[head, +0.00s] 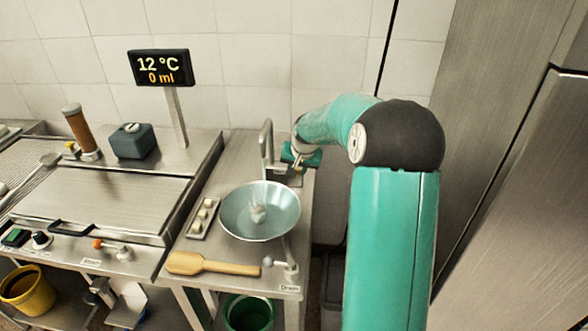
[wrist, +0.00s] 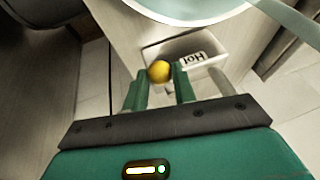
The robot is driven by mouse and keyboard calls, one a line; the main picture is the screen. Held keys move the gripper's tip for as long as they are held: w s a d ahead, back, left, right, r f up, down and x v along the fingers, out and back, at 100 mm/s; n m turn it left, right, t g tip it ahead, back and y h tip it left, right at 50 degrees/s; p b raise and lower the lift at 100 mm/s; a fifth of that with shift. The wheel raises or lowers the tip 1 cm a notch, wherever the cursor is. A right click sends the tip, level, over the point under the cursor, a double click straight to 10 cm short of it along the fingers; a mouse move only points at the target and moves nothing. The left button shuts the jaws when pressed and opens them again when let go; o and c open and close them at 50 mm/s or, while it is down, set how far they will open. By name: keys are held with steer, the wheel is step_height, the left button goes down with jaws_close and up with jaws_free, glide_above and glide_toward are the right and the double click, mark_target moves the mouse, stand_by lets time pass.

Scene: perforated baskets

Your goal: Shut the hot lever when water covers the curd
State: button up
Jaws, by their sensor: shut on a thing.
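The hot lever's yellow ball knob (wrist: 159,71) sits between the fingers of my gripper (wrist: 160,88) in the wrist view, next to a plate reading "Hot" (wrist: 192,58). My gripper is shut on the knob. In the head view my gripper (head: 299,157) is behind the basin, beside the spout (head: 266,145), and covers the lever. The round metal basin (head: 234,222) holds a small whitish mass, seemingly the curd (head: 257,213). I cannot make out a water level around it. The display (head: 160,68) reads 12 °C and 0 ml.
A tray of small pale pieces (head: 202,217) lies left of the basin. A wooden paddle (head: 212,264) lies in front, near the drain lever (head: 285,268). A flat metal table (head: 110,198) with an orange-knobbed lever (head: 110,247) stands left. A steel cabinet (head: 520,180) stands right.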

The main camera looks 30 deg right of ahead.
steer(key=w+d+n+g+y, duration=0.2)
steer(key=d+n+y, duration=0.3)
steer(key=n, duration=1)
steer(key=shift+d+g, duration=0.5)
steer(key=shift+d, duration=0.7)
steer(key=shift+w, duration=0.1)
steer(key=o, duration=1)
steer(key=v, duration=1.4)
steer(key=shift+w+d+f, duration=0.1)
steer(key=shift+d+f, duration=0.05)
steer(key=shift+d, duration=0.05)
